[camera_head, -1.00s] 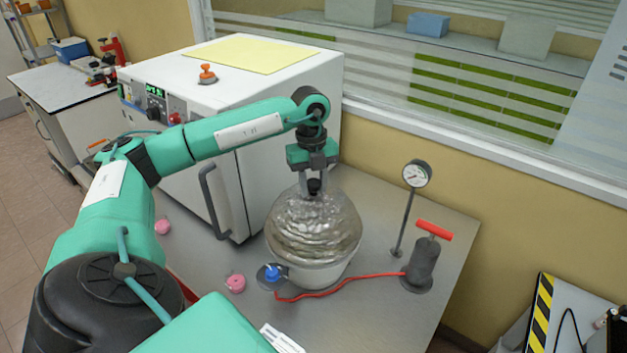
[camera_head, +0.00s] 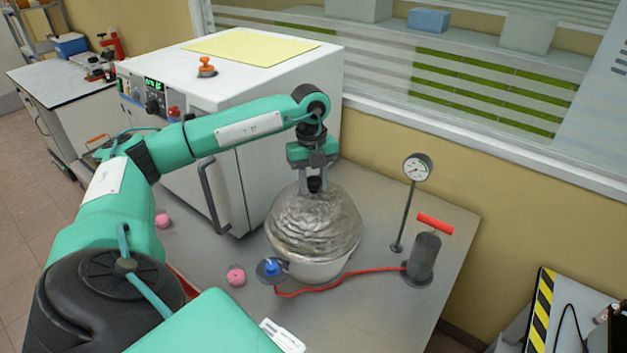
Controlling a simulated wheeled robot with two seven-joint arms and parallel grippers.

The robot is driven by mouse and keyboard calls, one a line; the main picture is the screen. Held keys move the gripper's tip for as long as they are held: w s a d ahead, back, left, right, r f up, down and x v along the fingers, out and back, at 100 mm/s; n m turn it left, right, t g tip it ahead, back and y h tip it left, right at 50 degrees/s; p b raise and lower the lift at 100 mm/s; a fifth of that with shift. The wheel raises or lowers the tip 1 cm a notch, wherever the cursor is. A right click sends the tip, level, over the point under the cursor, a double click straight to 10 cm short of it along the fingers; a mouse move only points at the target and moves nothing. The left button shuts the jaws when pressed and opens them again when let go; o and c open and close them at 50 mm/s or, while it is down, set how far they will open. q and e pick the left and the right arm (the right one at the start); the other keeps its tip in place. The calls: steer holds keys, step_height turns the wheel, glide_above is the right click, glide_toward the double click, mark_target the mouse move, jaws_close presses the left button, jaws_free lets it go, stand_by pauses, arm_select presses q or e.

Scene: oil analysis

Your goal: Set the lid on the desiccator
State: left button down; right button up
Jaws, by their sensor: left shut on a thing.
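The lid (camera_head: 313,226) is a glassy, domed cover with a dark knob on top. It sits over the pale desiccator base (camera_head: 318,268), and its rim appears level with the base's top. I cannot tell from this angle whether the rims touch all round. My left gripper (camera_head: 314,186) points down and is shut on the lid's knob. The inside of the desiccator is hidden by the lid. My right gripper is not in view.
A red hose (camera_head: 345,278) runs from the blue valve (camera_head: 272,267) to the hand pump (camera_head: 423,258). A pressure gauge (camera_head: 417,167) stands behind it. A white oven (camera_head: 230,110) stands at the back left. A pink item (camera_head: 236,276) lies at the front left.

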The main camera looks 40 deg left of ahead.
arm_select(q)
steer(key=shift+f, duration=0.1)
steer(key=c, duration=0.9)
jaws_free()
steer(key=shift+c, duration=0.2)
steer(key=shift+o, duration=0.2)
steer(key=shift+r, duration=0.3)
step_height(320, 180, up, 13)
steer(key=a+b, duration=0.1)
steer(key=shift+w+a+b, duration=0.2)
steer(key=shift+w+b, duration=0.1)
steer(key=shift+w, duration=0.05)
